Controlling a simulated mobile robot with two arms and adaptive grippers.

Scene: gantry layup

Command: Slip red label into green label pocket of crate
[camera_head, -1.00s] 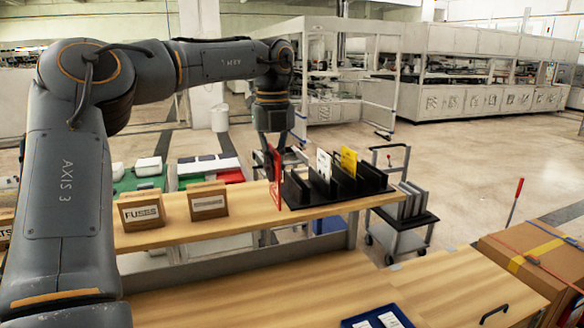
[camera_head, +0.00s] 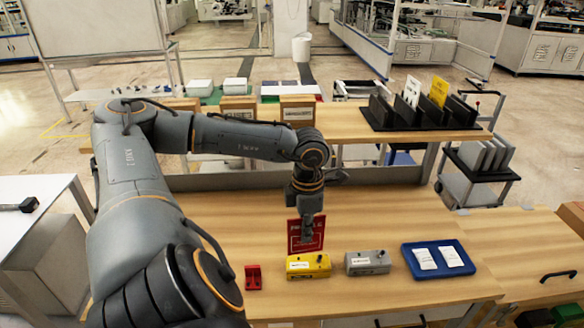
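The red label (camera_head: 294,240) is a flat upright card with pale lettering, hanging below my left gripper (camera_head: 307,232). The gripper appears shut on its upper part, just above the front wooden table, behind the yellow box; I cannot tell whether the card touches the table. Three brown crates stand on the raised back shelf, the middle one (camera_head: 239,115) and right one (camera_head: 298,115) with pale labels on their fronts; the left crate (camera_head: 183,104) is partly hidden by my arm. I cannot make out a green label pocket on any of them. My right gripper is not in view.
A black rack (camera_head: 380,118) on the shelf holds a white card (camera_head: 412,91) and a yellow card (camera_head: 438,92). On the front table are a red block (camera_head: 253,278), yellow box (camera_head: 308,265), grey box (camera_head: 367,263) and blue tray (camera_head: 415,272) with white cards.

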